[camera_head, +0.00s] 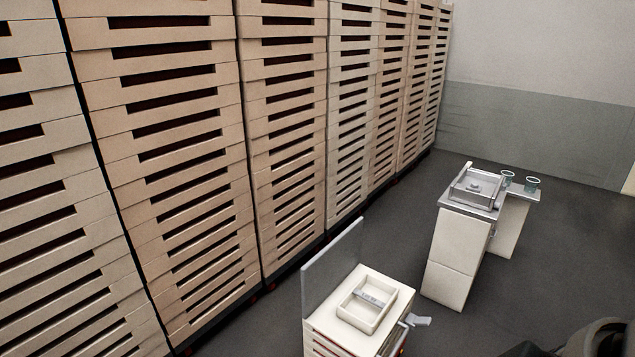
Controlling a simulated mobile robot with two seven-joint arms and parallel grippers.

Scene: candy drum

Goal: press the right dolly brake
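Tall stacks of beige trays (165,110) stand in a row along the left side. Low dark dollies (291,271) show under them at floor level, with small red spots along the edge. I cannot make out which part is the right dolly brake. Neither of my grippers can be made out in this view. A dark rounded shape sits at the bottom right edge, cut off by the frame, and I cannot tell what it is.
A white cabinet (318,333) with a grey upright panel (333,263), a small tray (366,304) and a grey lever (418,320) stands at the bottom centre. Dark floor (385,240) lies between.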

